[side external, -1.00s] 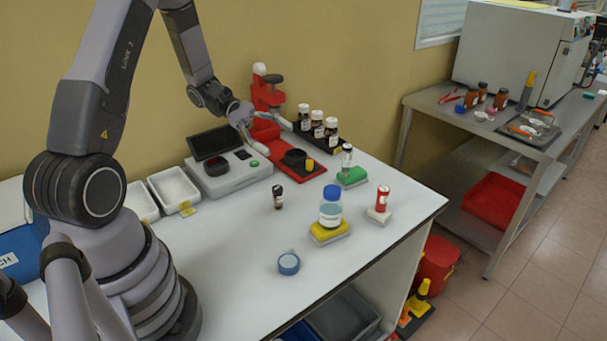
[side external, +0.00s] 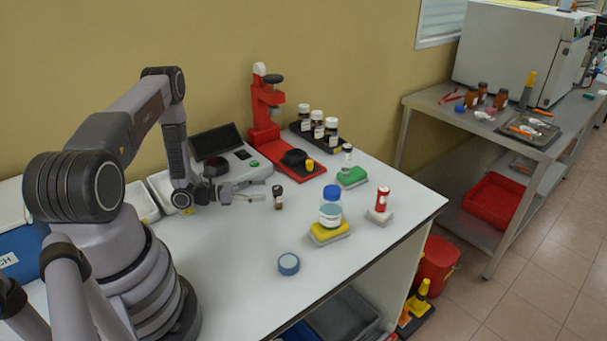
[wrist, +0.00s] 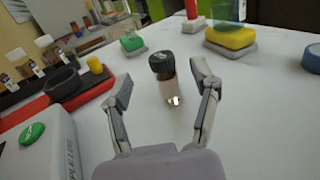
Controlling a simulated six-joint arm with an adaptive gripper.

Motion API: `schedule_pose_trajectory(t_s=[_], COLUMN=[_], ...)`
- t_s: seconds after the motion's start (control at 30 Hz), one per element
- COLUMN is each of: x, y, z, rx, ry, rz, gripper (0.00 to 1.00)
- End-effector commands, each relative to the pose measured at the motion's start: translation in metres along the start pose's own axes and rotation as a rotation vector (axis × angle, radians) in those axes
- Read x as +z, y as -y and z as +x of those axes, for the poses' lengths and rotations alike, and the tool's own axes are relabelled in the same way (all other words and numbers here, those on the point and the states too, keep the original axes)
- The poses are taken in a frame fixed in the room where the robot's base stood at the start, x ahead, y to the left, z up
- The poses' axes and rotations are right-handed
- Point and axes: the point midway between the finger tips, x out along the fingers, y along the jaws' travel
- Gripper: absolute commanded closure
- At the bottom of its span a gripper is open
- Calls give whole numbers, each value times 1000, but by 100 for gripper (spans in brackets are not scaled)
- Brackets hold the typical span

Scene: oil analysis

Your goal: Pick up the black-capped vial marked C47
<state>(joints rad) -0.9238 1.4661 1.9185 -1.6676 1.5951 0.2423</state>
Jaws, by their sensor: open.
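A small black-capped vial (side external: 278,197) with a brown body stands upright on the white table. The wrist view shows the same black-capped vial (wrist: 166,80) ahead of my fingertips and between their lines; its marking cannot be read. My gripper (side external: 258,192) is low over the table, pointing right toward the vial, with its fingers spread. In the wrist view my gripper (wrist: 163,80) is open and empty, one finger to each side of the vial, apart from it.
A grey device with a screen (side external: 225,158) and a red press (side external: 265,120) stand behind. A blue-capped bottle (side external: 331,207) on a yellow block, a red cylinder (side external: 382,200) and a blue round lid (side external: 288,264) are to the right.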

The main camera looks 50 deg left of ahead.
Motion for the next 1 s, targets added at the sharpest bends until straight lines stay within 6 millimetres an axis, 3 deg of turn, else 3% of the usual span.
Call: schedule_pose_trajectory(t_s=[0.1, 0.4, 0.67, 1.0], x=[-12, -10, -10, -10], y=[1, 2, 1, 1], z=[4, 48, 50, 50], rx=[-4, -5, -1, -2], ry=[0, 0, -1, -1], rz=[0, 0, 0, 0], gripper=[39, 39, 39, 84])
